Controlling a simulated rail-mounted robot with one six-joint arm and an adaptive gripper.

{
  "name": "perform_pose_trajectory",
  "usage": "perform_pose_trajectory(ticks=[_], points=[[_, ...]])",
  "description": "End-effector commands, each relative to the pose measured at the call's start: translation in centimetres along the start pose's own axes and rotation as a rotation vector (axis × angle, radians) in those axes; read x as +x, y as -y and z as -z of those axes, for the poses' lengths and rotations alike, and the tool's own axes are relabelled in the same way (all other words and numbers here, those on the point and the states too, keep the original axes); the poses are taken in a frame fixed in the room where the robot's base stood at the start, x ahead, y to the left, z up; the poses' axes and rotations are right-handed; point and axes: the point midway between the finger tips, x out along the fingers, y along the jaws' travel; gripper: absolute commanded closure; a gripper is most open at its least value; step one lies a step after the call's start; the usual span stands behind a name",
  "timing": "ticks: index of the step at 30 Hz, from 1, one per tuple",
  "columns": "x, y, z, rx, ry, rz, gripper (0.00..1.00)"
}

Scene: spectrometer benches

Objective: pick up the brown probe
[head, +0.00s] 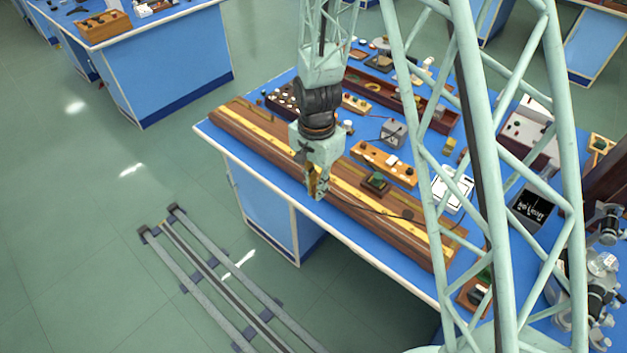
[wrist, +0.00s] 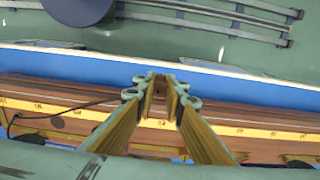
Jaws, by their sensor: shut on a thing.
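My gripper (head: 316,190) hangs above the long wooden rail bench (head: 270,143) near the front edge of the blue table. In the wrist view its two fingers (wrist: 160,84) come close together at the tips. They are shut on a thin brown thing, which I take as the brown probe; it is mostly hidden between the fingers. A thin black lead (head: 375,213) runs from near the fingertips to the right over the rail bench. The lead also shows in the wrist view (wrist: 65,110), reaching toward the fingers. The exact height above the bench is hard to tell.
A small dark box with a green top (head: 376,183) stands just right of my gripper. An orange-brown block with knobs (head: 384,163), a grey box (head: 393,132) and a white panel (head: 452,190) stand behind. Open floor with grey rails (head: 215,275) lies in front.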

Motion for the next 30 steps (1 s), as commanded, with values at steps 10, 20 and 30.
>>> perform_pose_trajectory(ticks=[10,20,30], points=[[-0.11,-0.98,-0.75,0.000,0.000,0.000,1.00],[-0.11,-0.98,-0.74,0.000,0.000,0.000,1.00],[-0.05,-0.78,-0.58,0.000,0.000,0.000,1.00]])
